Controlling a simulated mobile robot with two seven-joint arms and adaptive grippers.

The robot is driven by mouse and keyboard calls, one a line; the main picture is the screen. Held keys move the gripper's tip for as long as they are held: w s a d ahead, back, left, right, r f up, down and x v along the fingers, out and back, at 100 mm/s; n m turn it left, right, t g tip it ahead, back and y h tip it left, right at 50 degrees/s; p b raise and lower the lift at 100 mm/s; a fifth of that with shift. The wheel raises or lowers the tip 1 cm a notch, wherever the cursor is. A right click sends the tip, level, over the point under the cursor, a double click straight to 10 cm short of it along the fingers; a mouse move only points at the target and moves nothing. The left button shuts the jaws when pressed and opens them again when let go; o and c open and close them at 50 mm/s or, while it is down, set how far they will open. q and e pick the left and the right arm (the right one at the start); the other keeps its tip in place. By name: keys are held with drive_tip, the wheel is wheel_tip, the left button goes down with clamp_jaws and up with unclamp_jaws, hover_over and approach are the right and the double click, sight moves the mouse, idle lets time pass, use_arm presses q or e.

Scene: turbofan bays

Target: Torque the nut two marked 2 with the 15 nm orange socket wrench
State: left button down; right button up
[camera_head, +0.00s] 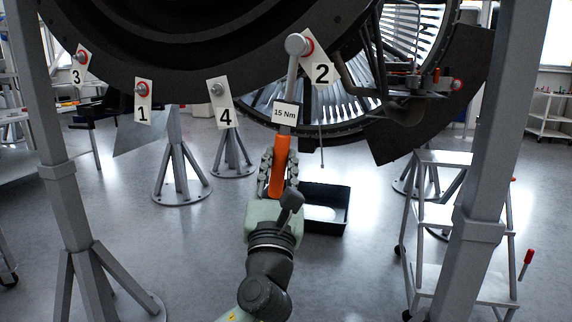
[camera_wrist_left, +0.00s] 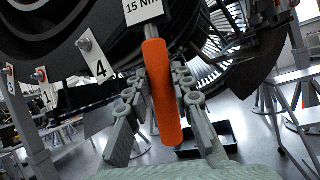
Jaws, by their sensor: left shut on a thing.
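The socket wrench has an orange handle (camera_head: 279,165), a grey shaft and a white "15 Nm" tag (camera_head: 286,113). My left gripper (camera_head: 279,172) is shut on the orange handle, which also shows in the left wrist view (camera_wrist_left: 162,92). The wrench stands nearly upright with its round head (camera_head: 296,44) at the top. The head is at the upper left of the tag marked 2 (camera_head: 321,70) and covers most of nut two; only a red edge (camera_head: 309,46) shows. I cannot tell whether the socket is seated on the nut. My right gripper is not in view.
Nuts with tags 3 (camera_head: 77,75), 1 (camera_head: 142,114) and 4 (camera_head: 225,115) sit along the dark engine rim to the left. A black bin (camera_head: 327,225) is on the floor behind my gripper. Grey posts (camera_head: 478,170) stand at both sides, with a trolley (camera_head: 440,215) at right.

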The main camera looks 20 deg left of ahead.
use_arm(q)
drive_tip(key=shift+a+r+m, duration=0.1)
drive_tip(key=shift+a+m, duration=0.15)
drive_tip(key=shift+m, duration=0.05)
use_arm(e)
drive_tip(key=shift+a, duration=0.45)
use_arm(q)
drive_tip(key=shift+a+h, duration=0.15)
drive_tip(key=shift+h, duration=0.25)
drive_tip(key=shift+a+r+m+t+h, duration=0.25)
drive_tip(key=shift+a+m+t+h, duration=0.25)
drive_tip(key=shift+a+m, duration=0.55)
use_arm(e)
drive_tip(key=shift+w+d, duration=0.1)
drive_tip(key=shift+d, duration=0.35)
use_arm(q)
drive_tip(key=shift+d, duration=0.1)
